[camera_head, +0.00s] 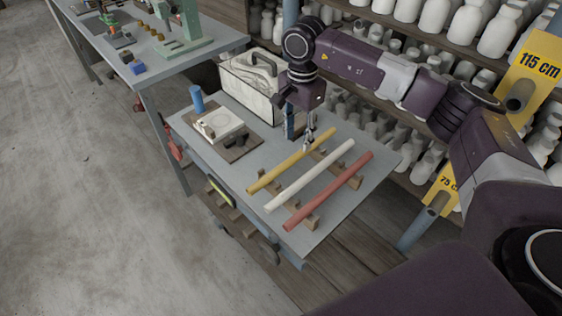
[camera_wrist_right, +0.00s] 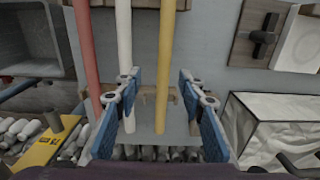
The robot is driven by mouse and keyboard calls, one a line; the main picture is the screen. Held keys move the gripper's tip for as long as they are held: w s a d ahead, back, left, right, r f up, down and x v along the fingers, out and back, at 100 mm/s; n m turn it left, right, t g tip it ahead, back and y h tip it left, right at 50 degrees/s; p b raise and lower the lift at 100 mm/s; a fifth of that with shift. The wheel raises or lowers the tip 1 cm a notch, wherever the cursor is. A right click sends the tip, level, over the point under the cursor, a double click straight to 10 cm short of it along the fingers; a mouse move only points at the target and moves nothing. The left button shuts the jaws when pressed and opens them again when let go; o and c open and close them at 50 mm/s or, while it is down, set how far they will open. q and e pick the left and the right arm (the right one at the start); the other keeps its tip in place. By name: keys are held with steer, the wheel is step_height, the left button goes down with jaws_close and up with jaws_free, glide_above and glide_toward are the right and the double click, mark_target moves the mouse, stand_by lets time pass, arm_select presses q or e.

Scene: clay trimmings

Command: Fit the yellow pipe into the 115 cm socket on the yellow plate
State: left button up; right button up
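The yellow pipe (camera_head: 280,171) lies with a white pipe (camera_head: 310,177) and a red pipe (camera_head: 328,192) across wooden supports on a grey table. My right gripper (camera_head: 308,138) is over the far end of the yellow pipe. In the right wrist view, the gripper's blue fingers (camera_wrist_right: 161,78) are spread, with the yellow pipe (camera_wrist_right: 166,50) passing between them and no grip on it. The white pipe (camera_wrist_right: 124,38) is close by the left finger. The yellow plate marked 115 cm (camera_head: 537,60), with a round socket (camera_head: 519,96), is at the upper right. My left gripper is not in view.
A second yellow plate marked 75 cm (camera_head: 444,187) sits lower, near a blue-grey post. Shelves of white bottles (camera_head: 440,15) stand behind. A white case (camera_head: 250,85), a blue cylinder (camera_head: 197,98) and a white block on a board (camera_head: 220,124) share the table.

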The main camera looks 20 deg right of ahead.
mark_target(295, 156)
steer(key=shift+f, duration=0.3)
steer(key=f, duration=0.1)
steer(key=f+p, duration=0.2)
steer(key=f, duration=0.1)
steer(key=shift+w+a, duration=0.15)
steer(key=shift+w, duration=0.2)
step_height(295, 156, down, 2)
steer(key=shift+w+f+p, duration=0.1)
steer(key=shift+f+p, duration=0.1)
steer(key=shift+p, duration=0.15)
steer(key=shift+f, duration=0.45)
steer(key=c, duration=0.5)
jaws_close()
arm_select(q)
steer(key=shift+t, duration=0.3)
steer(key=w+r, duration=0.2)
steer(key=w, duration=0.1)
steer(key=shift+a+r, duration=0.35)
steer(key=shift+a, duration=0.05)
